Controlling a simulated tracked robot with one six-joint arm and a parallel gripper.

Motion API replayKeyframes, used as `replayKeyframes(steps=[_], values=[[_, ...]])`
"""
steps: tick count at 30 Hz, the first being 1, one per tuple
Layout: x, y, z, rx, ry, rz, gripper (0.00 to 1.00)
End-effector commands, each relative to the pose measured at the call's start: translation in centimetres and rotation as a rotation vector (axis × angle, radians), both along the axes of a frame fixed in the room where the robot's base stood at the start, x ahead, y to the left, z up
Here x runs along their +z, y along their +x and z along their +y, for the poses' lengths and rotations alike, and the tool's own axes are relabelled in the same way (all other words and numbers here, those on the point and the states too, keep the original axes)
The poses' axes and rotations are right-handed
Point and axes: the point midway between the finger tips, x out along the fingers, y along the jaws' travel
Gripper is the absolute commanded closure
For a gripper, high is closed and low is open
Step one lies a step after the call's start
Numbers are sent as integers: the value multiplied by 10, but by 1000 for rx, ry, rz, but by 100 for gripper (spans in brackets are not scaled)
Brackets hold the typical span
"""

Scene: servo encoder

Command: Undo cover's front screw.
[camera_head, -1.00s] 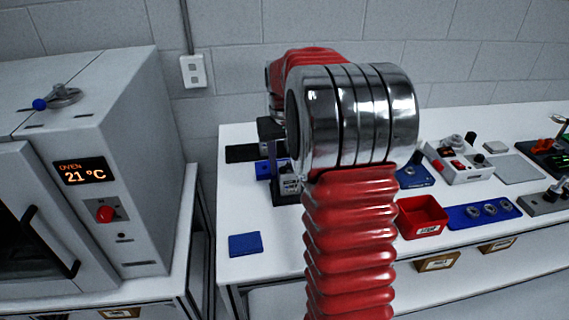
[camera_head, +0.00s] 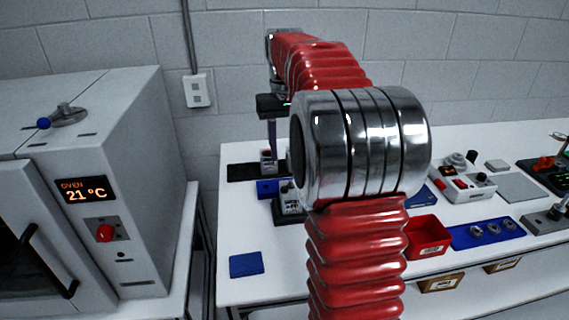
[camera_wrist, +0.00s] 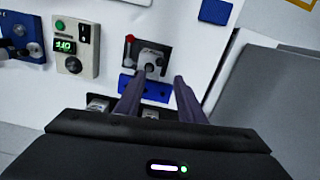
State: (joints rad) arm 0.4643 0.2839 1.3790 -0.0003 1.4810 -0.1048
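My gripper (camera_wrist: 156,78) is open and empty in the wrist view, its two dark fingers apart. Beyond the fingertips a small grey unit (camera_wrist: 150,60) sits in a dark fixture with a red-knobbed lever (camera_wrist: 130,39) beside it. A blue block (camera_wrist: 152,91) lies in front of the fixture, partly behind the fingers. I cannot make out the cover's front screw in either view. In the head view my gripper (camera_head: 271,140) points down above the back left of the bench, near a labelled grey unit (camera_head: 291,198) partly hidden by my arm.
A blue pad (camera_head: 246,264) lies at the bench's front left. A red bin (camera_head: 426,236) and a blue tray with rings (camera_head: 485,233) stand to the right. The oven (camera_head: 90,200) is at the left. In the wrist view a panel with a green display (camera_wrist: 70,46) stands left.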

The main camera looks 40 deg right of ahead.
Motion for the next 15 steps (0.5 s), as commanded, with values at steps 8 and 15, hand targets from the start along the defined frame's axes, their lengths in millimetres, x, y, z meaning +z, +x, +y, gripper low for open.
replayKeyframes(steps=[8, 15], values=[[23, 0, 0, 0, 0, 0, 64], [23, 0, 0, 0, 0, 1, 64]])
